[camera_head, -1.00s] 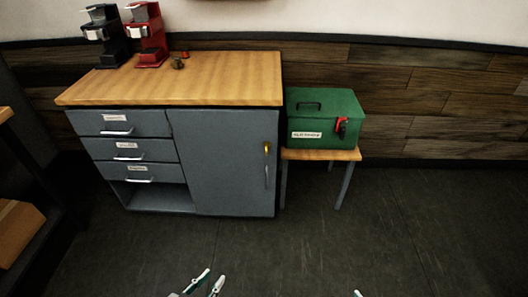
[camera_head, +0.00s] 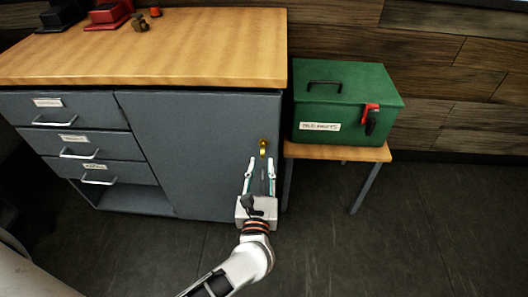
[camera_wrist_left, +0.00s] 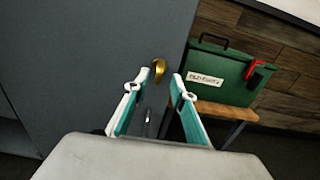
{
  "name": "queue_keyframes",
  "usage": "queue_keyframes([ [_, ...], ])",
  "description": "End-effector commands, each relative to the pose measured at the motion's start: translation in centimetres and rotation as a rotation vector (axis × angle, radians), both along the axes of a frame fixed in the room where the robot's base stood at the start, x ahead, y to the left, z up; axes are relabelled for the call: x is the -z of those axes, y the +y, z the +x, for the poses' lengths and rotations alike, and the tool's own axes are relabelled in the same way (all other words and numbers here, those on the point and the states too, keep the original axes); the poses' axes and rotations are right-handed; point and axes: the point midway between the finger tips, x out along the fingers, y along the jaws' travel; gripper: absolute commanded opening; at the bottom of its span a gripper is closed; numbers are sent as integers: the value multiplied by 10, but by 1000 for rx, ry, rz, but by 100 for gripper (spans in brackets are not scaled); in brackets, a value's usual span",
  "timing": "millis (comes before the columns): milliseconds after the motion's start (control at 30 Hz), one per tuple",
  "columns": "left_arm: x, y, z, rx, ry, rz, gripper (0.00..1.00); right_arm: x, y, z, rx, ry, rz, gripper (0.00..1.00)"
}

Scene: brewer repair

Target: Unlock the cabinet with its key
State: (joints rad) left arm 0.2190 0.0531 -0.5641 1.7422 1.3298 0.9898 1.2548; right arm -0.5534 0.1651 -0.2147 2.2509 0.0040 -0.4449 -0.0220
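The grey cabinet (camera_head: 190,150) has a closed door with a brass-coloured fitting (camera_head: 263,149) near its right edge. I cannot tell if this is the lock alone or a key in it. It also shows in the left wrist view (camera_wrist_left: 158,69). My left gripper (camera_head: 260,161) is open, its fingertips just below the fitting in the picture. In the left wrist view the open fingers (camera_wrist_left: 155,83) stand apart on either side below the fitting. Part of a slim door handle (camera_wrist_left: 148,122) shows between them. My right gripper is out of view.
A green box (camera_head: 343,105) with a red latch (camera_head: 370,112) sits on a small wooden stand (camera_head: 335,153) to the right. Drawers (camera_head: 75,142) are left of the door. Machines stand on the worktop (camera_head: 200,50). The floor in front is mostly clear.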

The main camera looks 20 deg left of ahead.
Motion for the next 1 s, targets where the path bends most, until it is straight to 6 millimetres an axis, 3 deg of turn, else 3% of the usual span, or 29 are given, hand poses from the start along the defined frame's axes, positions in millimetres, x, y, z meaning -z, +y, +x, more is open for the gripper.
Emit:
queue_keyframes([
  [333, -1, 14, 49, 1, -1, 7, 25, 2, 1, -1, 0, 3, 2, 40],
  [767, -1, 17, 59, 2, -1, 8, 25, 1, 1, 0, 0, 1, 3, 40],
  [867, -1, 17, 59, 2, -1, 8, 0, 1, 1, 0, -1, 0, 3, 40],
  [1000, -1, 17, 59, 2, -1, 8, 0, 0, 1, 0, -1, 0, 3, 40],
])
